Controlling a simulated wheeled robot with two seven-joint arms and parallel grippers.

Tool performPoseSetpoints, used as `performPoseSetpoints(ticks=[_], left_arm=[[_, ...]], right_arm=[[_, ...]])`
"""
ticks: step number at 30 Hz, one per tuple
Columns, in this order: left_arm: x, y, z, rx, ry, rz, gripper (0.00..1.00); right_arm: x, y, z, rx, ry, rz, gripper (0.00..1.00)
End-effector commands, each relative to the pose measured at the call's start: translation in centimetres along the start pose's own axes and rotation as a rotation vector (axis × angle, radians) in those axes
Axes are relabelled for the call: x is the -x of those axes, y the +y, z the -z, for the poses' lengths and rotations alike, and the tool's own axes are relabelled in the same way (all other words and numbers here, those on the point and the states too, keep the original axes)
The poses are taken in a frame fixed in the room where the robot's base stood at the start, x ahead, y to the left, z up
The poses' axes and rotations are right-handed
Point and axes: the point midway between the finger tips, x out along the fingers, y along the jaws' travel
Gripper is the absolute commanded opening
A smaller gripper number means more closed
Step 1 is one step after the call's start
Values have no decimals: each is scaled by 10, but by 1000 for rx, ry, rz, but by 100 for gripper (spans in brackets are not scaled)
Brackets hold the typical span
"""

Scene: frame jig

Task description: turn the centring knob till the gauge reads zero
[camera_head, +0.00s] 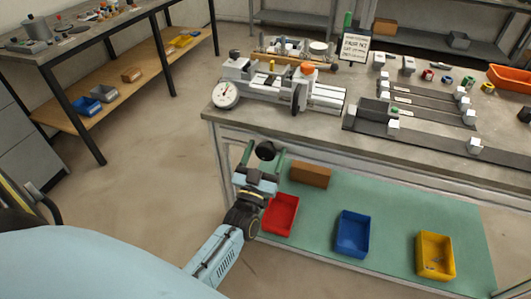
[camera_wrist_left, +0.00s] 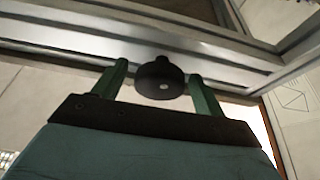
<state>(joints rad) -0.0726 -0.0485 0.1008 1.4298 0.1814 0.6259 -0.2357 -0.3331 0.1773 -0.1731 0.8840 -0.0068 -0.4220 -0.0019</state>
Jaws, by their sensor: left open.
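The round white gauge (camera_head: 226,94) is on the left end of the grey and white frame jig (camera_head: 275,84) on the bench; its reading is too small to tell. A black round knob (camera_head: 266,151) is in front of the bench edge, below the top; it also shows in the left wrist view (camera_wrist_left: 161,78) with a pale dot on its face. My left gripper (camera_head: 264,158) is open, its two green fingers on either side of this knob, with small gaps showing in the wrist view. I cannot tell what the knob is mounted on. My right gripper is out of view.
A dark wheel (camera_head: 299,97) is on the jig's front. A metal rail (camera_wrist_left: 225,58) runs close beyond the fingers. Red (camera_head: 281,214), blue (camera_head: 353,233) and yellow (camera_head: 436,254) bins stand on the green lower shelf (camera_head: 320,225). The floor at left is clear.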

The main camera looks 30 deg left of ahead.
Motion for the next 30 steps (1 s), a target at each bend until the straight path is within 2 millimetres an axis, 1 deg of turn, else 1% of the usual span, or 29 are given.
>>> performPoseSetpoints(ticks=[8,9,19,23,26,30], left_arm=[[-2,0,0,-1,0,0,71],[-2,0,0,-1,0,0,70],[-2,0,0,-1,0,0,27],[-2,1,1,52,-1,22,27],[-3,1,2,173,0,73,27],[-3,1,1,293,-1,123,27]], right_arm=[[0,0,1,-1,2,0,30],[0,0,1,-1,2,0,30],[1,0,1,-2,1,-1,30],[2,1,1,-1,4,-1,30],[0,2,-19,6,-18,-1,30],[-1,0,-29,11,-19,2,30]])
